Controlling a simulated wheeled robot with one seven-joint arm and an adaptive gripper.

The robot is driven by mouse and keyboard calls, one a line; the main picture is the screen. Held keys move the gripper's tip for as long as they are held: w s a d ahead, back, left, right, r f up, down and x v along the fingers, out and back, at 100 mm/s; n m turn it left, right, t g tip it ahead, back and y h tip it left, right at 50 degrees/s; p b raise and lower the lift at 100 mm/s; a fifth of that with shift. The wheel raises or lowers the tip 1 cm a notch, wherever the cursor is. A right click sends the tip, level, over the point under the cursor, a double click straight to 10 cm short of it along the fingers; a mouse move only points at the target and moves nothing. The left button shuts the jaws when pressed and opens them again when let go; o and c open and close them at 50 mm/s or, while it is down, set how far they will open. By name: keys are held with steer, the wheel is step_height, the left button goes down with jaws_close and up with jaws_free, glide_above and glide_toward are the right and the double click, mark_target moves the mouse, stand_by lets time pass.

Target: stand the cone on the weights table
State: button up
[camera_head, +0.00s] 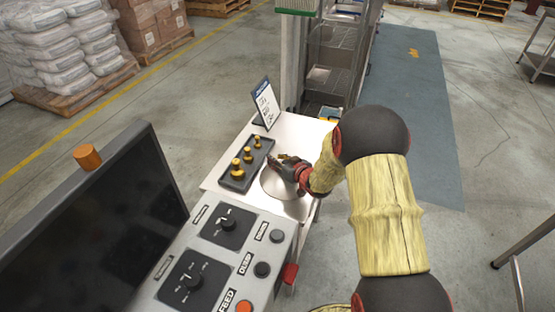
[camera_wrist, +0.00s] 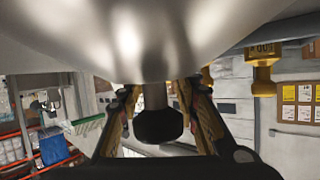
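The cone (camera_head: 272,187) is a wide, shiny steel piece at the right side of the weights table (camera_head: 232,196). Its steel surface (camera_wrist: 150,35) fills the top of the wrist view, with a short stem and black knob (camera_wrist: 158,126). In the head view it appears to rest on the tabletop, though its lower edge touching is hard to confirm. My gripper (camera_head: 287,163) is at the cone's top, partly covering it. In the wrist view my gripper's fingers (camera_wrist: 160,100) are on either side of the stem and knob, with gaps showing; it looks open.
A dark tray (camera_head: 238,180) with several brass weights (camera_head: 248,155) lies left of the cone. A sign (camera_head: 266,104) stands behind it. A control panel (camera_head: 228,258) and dark screen (camera_head: 100,225) are in front. A wire rack (camera_head: 335,60) stands behind the table.

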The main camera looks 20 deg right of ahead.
mark_target(286, 162)
steer(key=shift+s+r, duration=0.15)
steer(key=p+v, duration=0.3)
steer(key=v, duration=0.8)
steer(key=shift+d, duration=0.1)
steer(key=shift+s+r, duration=0.2)
steer(key=shift+d+r, duration=0.1)
steer(key=shift+r, duration=0.2)
steer(key=s+a+r+m+g+h, duration=0.15)
steer(key=s+r, duration=0.25)
steer(key=r, duration=0.4)
steer(key=s+a+r+n+g+h, duration=0.1)
steer(key=s+r+g+h, duration=0.15)
steer(key=r, duration=0.55)
steer(key=s+a+r+g, duration=0.1)
steer(key=s+a+r, duration=0.1)
steer(key=s+a, duration=0.2)
steer(key=s+a+r+g+y, duration=0.1)
steer(key=s+a, duration=0.2)
steer(key=s, duration=0.8)
steer(key=s+a+r+g+y, duration=0.1)
steer(key=s+a, duration=0.3)
steer(key=s, duration=0.4)
steer(key=shift+a+r+g, duration=0.35)
steer(key=shift+r+g, duration=0.05)
steer(key=shift+r, duration=0.45)
